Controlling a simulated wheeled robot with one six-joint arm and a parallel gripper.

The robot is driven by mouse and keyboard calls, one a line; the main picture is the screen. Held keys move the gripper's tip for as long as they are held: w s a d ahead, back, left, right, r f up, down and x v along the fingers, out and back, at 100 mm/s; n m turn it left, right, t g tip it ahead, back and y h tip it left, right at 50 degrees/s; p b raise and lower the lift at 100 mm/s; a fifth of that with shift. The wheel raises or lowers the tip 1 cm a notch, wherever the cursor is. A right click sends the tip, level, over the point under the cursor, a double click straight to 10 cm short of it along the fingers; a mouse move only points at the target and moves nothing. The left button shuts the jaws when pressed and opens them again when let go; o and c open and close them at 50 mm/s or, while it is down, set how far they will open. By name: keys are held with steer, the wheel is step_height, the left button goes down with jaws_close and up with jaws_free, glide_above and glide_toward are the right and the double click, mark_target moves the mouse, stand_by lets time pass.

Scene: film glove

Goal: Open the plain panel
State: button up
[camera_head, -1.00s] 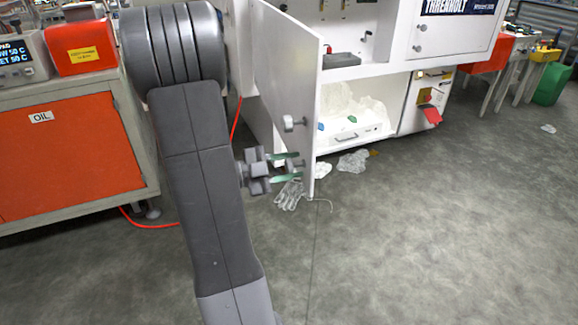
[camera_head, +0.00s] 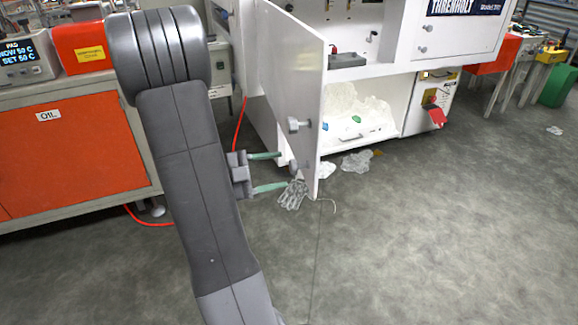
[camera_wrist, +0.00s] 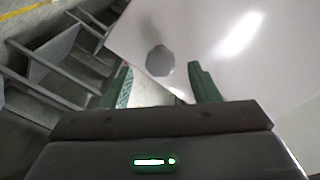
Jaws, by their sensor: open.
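The plain white panel (camera_head: 290,80) stands swung out from the white cabinet, seen nearly edge-on in the head view. In the wrist view the glossy panel (camera_wrist: 225,45) fills the upper right. A grey knob (camera_wrist: 159,60) shows beyond and between the open fingers (camera_wrist: 160,84). The gripper appears empty.
The open cabinet (camera_head: 385,75) holds crumpled clear film inside. A clear glove (camera_head: 292,195) and film scraps (camera_head: 356,162) lie on the floor by the panel's foot. An orange-fronted oil bench (camera_head: 75,150) stands at left.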

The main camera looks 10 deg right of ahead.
mark_target(290, 168)
steer(key=a+p, duration=0.1)
steer(key=a, duration=0.7)
steer(key=shift+s+a, duration=0.2)
steer(key=shift+a, duration=0.1)
steer(key=d, duration=0.4)
steer(key=d+b, duration=0.1)
steer(key=d, duration=0.4)
steer(key=d+b, duration=0.1)
steer(key=d, duration=0.4)
steer(key=shift+w, duration=0.25)
